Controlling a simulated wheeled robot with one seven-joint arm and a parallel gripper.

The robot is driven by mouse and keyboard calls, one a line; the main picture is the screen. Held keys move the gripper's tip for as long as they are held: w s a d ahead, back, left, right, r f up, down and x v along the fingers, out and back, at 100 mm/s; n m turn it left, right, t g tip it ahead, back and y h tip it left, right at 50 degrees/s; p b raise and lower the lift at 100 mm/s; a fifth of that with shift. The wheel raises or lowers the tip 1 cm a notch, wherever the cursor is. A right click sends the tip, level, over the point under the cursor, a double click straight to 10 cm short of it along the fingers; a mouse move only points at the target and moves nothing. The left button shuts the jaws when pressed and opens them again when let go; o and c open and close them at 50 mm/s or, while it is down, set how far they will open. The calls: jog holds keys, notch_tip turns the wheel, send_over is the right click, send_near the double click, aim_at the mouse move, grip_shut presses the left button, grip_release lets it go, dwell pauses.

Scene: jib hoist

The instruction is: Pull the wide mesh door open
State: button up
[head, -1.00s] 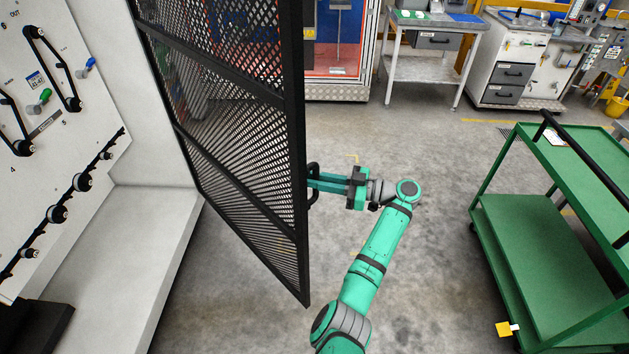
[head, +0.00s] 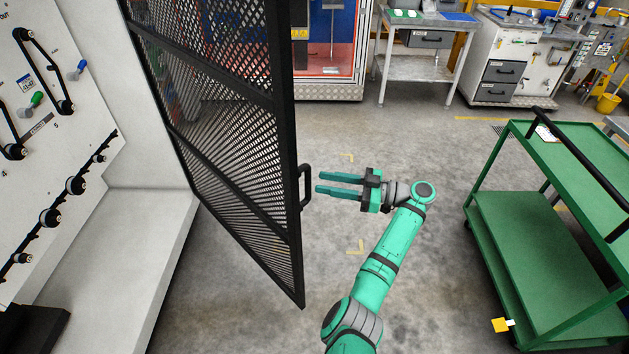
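The wide black mesh door (head: 225,130) stands swung out in the left half of the head view, its free edge toward the middle. A black D-shaped handle (head: 308,186) sits on that free edge. My gripper (head: 318,183) is just right of the handle, with its two green fingers pointing left toward it. The fingers are apart with floor showing between them, and nothing is held. The fingertips appear clear of the handle. The door's hinge side is at the left, by the pale cabinet wall.
A white panel (head: 45,130) with levers and knobs stands at the left above a pale ledge (head: 140,240). A green cart (head: 545,250) stands at the right. A workbench (head: 425,60) and a white drawer cabinet (head: 510,65) are at the back.

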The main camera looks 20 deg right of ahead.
jog(key=shift+v, duration=2.55)
jog(key=shift+w+f, duration=0.1)
jog(key=shift+f, duration=0.05)
jog(key=c, duration=0.7)
jog(key=a+f+h, duration=0.1)
jog(key=f, duration=0.1)
jog(key=a+f+t+h, duration=0.1)
jog(key=h, duration=0.1)
jog(key=a+f+h, duration=0.1)
jog(key=f, duration=0.1)
jog(key=shift+w+a+f+n+t+h, duration=0.2)
jog(key=shift+w+f+n+t+h, duration=0.1)
jog(key=shift+w+t, duration=0.1)
grip_shut()
jog(key=n+t+h, duration=0.6)
jog(key=n+h, duration=0.2)
send_near(284, 189)
jog(key=s+a+r, duration=0.4)
jog(key=s, duration=0.1)
jog(key=shift+w+d, duration=0.3)
jog(key=shift+w, duration=1.6)
jog(key=shift+w+d, duration=0.3)
jog(key=shift+w, duration=1.55)
jog(key=shift+w+d, duration=0.3)
jog(key=shift+w, duration=1.6)
